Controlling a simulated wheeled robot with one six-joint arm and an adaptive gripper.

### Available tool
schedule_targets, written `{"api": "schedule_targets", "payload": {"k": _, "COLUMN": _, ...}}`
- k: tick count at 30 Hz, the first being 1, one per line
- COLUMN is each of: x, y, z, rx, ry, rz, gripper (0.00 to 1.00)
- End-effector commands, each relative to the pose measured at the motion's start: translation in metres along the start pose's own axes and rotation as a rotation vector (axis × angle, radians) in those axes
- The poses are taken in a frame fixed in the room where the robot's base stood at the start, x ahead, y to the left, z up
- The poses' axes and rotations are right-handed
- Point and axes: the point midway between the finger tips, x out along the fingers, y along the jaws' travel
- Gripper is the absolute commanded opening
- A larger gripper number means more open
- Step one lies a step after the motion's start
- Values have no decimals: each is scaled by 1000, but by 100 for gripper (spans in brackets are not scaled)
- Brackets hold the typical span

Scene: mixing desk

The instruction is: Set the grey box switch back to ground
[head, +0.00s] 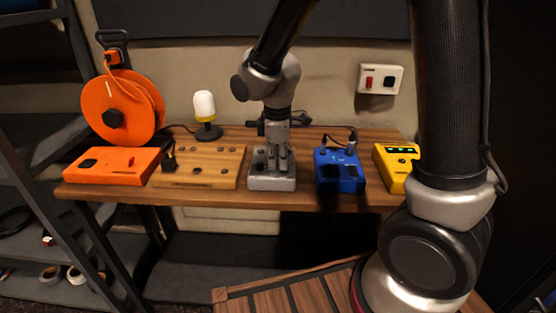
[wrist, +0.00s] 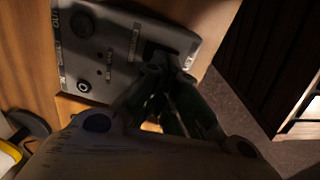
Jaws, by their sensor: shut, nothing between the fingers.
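The grey box (head: 272,183) stands on the wooden desk between a wooden board and a blue box. My gripper (head: 278,165) is shut and empty, pointing down at the top of the grey box. In the wrist view the grey box (wrist: 112,52) fills the upper middle, with a dark knob, a round socket and small labels on its face. My gripper (wrist: 165,75) reaches over a dark recess near one end of the box. The fingers hide the switch there, so its position cannot be told. Whether the fingertips touch it is unclear.
On the desk (head: 233,142) are an orange box (head: 112,164) and reel (head: 122,107), a wooden board (head: 198,166), a lamp (head: 205,112), a blue box (head: 338,170) and a yellow box (head: 393,165). A wall plate (head: 380,79) is behind. The desk's front edge is close to the boxes.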

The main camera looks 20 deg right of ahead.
Motion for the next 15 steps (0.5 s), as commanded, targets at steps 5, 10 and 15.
{"api": "schedule_targets", "payload": {"k": 5, "x": 0, "y": 0, "z": 0, "rx": 0, "ry": 0, "rz": 0, "gripper": 0}}
{"api": "schedule_targets", "payload": {"k": 10, "x": -11, "y": 3, "z": -3, "rx": 1, "ry": 2, "rz": 2, "gripper": 0}}
{"api": "schedule_targets", "payload": {"k": 15, "x": -43, "y": 8, "z": -8, "rx": 5, "ry": 4, "rz": 3, "gripper": 0}}
